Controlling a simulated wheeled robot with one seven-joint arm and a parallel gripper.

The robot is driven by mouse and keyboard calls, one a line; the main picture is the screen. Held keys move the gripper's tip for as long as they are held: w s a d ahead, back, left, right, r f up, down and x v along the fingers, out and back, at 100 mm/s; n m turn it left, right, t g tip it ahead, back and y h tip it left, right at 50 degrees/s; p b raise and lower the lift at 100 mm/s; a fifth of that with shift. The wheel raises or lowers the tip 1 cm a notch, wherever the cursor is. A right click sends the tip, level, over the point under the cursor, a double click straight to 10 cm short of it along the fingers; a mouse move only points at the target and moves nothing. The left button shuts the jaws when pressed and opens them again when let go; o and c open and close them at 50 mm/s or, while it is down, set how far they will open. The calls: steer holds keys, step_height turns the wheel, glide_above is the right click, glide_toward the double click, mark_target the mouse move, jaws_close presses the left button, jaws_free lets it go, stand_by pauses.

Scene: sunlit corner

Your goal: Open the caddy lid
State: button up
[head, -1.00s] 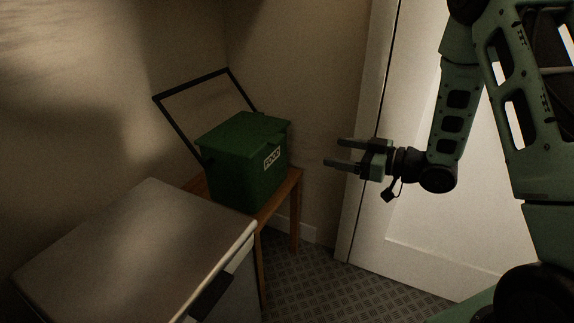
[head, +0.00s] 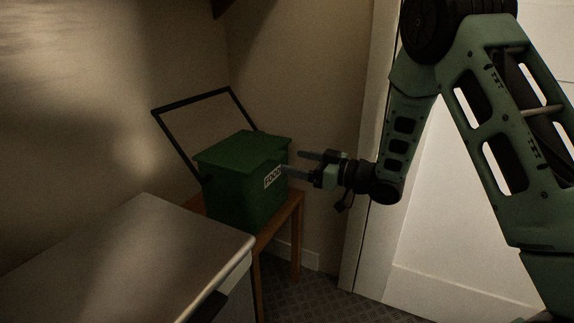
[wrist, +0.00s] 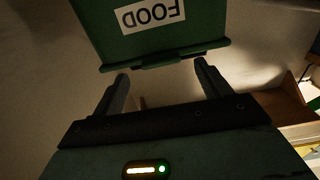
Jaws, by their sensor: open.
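The green food caddy (head: 240,195) stands on a small wooden table in the corner. Its lid (head: 243,150) is shut, and its black handle (head: 190,100) stands up behind it, tilted to the left. A white FOOD label (head: 273,176) is on its front. My gripper (head: 292,163) is open and empty at the caddy's right, close to the front lid edge. In the wrist view the caddy (wrist: 115,40) appears upside down, with its lid rim (wrist: 190,51) and a small front tab (wrist: 160,63) just ahead of the two spread fingers. I see no clear contact.
The wooden table (head: 296,208) is barely larger than the caddy. A pale-topped cabinet (head: 150,250) stands in front at the left. Walls close in behind the caddy. A white door (head: 450,240) is behind my arm at the right. Patterned floor (head: 315,285) shows between.

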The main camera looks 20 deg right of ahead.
steer(key=shift+b+x, duration=0.35)
steer(key=shift+x, duration=1.55)
